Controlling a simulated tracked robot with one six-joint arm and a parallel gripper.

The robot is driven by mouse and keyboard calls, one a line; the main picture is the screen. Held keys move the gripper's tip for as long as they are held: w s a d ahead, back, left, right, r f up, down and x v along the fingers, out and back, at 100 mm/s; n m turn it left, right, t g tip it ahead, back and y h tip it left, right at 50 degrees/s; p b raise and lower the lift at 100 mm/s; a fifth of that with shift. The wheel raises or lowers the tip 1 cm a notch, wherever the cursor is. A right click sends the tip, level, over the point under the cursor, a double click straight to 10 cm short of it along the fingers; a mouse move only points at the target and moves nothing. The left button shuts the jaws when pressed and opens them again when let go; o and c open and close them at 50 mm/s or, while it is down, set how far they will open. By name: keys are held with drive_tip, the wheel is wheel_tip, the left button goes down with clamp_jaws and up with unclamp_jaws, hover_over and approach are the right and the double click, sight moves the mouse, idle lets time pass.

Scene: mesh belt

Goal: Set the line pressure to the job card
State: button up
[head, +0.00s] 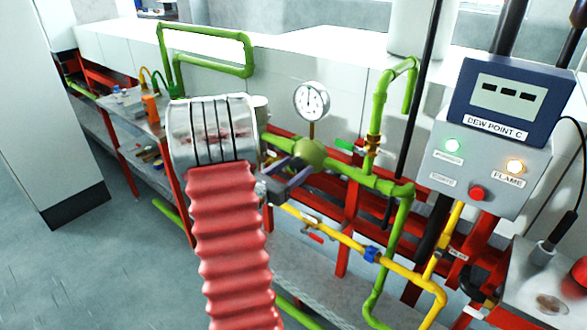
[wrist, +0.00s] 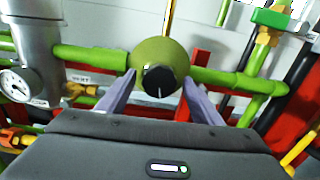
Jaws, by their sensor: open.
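A round pressure gauge (head: 312,100) with a white dial stands on a stem above an olive-green regulator body (head: 309,153) on the green pipe. In the wrist view the regulator (wrist: 174,55) shows a black knob (wrist: 159,80) with a white mark pointing down. My gripper (head: 292,180) is open in front of the regulator. In the wrist view its fingers (wrist: 158,97) stand on the left and right of the knob, apart from it as far as I can tell. The gauge's reading is too small to tell. I see no job card that I can identify.
A grey control box labelled DEW POINT C (head: 490,165) stands at the right, with lit green and amber lamps. Green pipe (head: 370,183) and yellow pipe (head: 340,238) run nearby. Another gauge (wrist: 15,84) is at the left of the wrist view, beside a metal cylinder (wrist: 38,50).

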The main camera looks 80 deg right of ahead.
drive_tip(key=shift+c, duration=0.5)
drive_tip(key=c, duration=1)
drive_tip(key=shift+o, duration=0.2)
drive_tip(key=shift+m, duration=2.4)
drive_tip(key=o, duration=1.1)
drive_tip(key=shift+c, duration=0.2)
